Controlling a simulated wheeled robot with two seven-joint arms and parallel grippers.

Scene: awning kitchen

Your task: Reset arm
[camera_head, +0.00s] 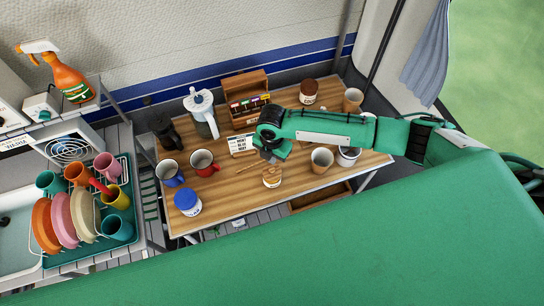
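My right arm reaches in from the right, over the wooden table (225,215). Its gripper (274,156) hangs above the middle of the table, seen from above and small, and the frame does not show whether its fingers are open or shut. Below it is a small tan, round item (272,176). A small sign with dark writing (241,144) is just left of the gripper. My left gripper is not in view.
Mugs stand near: red (205,163), blue (170,173), tan (321,159). A blue-lidded jar (188,203) is at the front left. A wooden box (246,92), white jug (202,112) and brown-lidded jar (309,91) stand behind. A full dish rack (62,262) is left.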

